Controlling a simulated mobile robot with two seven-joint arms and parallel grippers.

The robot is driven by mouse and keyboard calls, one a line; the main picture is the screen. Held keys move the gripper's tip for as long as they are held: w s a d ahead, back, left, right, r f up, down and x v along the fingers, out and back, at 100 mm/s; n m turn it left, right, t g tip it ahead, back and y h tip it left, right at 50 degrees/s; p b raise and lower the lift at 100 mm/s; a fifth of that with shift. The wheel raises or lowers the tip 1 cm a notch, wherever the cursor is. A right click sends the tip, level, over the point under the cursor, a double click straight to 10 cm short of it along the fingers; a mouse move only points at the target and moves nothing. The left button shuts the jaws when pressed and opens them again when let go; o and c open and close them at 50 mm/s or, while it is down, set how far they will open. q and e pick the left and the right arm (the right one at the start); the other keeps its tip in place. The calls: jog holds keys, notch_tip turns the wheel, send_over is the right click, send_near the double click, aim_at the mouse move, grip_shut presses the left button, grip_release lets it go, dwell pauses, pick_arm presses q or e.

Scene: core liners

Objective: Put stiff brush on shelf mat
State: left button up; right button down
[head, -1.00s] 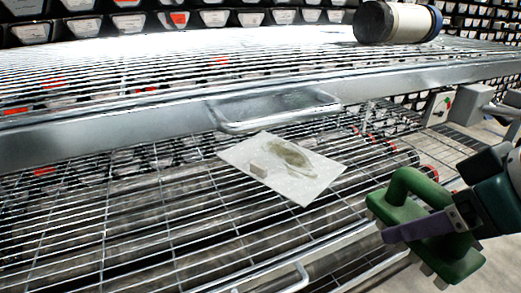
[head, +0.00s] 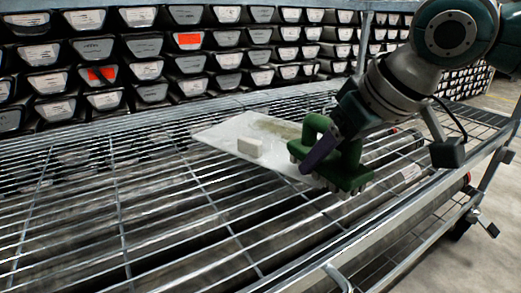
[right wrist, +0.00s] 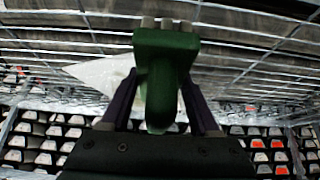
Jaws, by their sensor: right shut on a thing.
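The stiff brush is a green block with a loop handle (head: 345,168) and stubby bristles underneath. My right gripper (head: 322,150) is shut on its handle; the brush also shows between the fingers in the right wrist view (right wrist: 165,75). The shelf mat (head: 215,133) is a pale, stained sheet lying on the wire shelf. The brush is over or beside the mat's right end and hides part of it. I cannot tell whether the bristles touch the mat or the wires. My left gripper is not in view.
The wire shelf (head: 150,220) has a metal front rail (head: 400,220). Racks of dark core trays (head: 150,70) stand behind. The shelf left of the mat is clear.

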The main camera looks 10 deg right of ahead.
aim_at(309, 142)
jog(key=shift+w+a+f, duration=0.1)
jog(key=shift+w+a, duration=0.2)
jog(key=shift+w, duration=0.55)
jog(key=shift+w+a+b, duration=0.1)
jog(key=shift+w+b, duration=0.1)
jog(key=shift+b, duration=0.25)
jog(key=w+b, duration=0.1)
jog(key=w+a+b, duration=0.1)
jog(key=w, duration=0.1)
jog(key=shift+w+a+f, duration=0.1)
jog(key=shift+w, duration=0.05)
jog(key=shift+f+b, duration=0.65)
jog(key=shift+b, duration=0.05)
jog(key=shift+s, duration=0.2)
jog(key=shift+w, duration=0.1)
jog(key=shift+c, duration=0.6)
grip_release()
jog(key=shift+f, duration=0.1)
